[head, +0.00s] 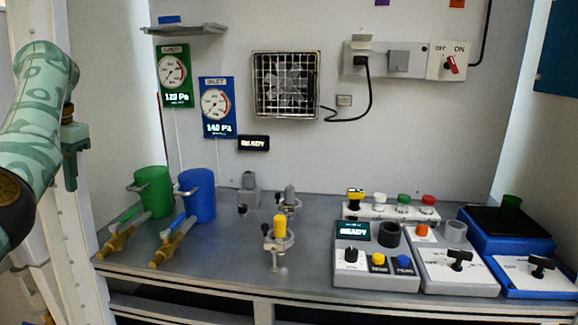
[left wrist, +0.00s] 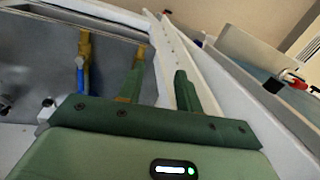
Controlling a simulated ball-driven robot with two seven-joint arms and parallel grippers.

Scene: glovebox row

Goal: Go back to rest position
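My left arm comes in from the left edge of the head view, raised in front of a white upright. My left gripper (head: 73,165) hangs at the left of the bench, small and partly edge-on there. In the left wrist view its two green fingers stand apart with nothing between them, so the gripper (left wrist: 160,68) is open and empty. My right gripper is in neither view.
The grey bench (head: 205,262) holds a green cup (head: 153,192), a blue cup (head: 197,196), two yellow-ended tools at the left front, a yellow-topped fixture (head: 279,228) and control boxes (head: 375,277) at right. The white upright (head: 62,240) stands beside my left arm.

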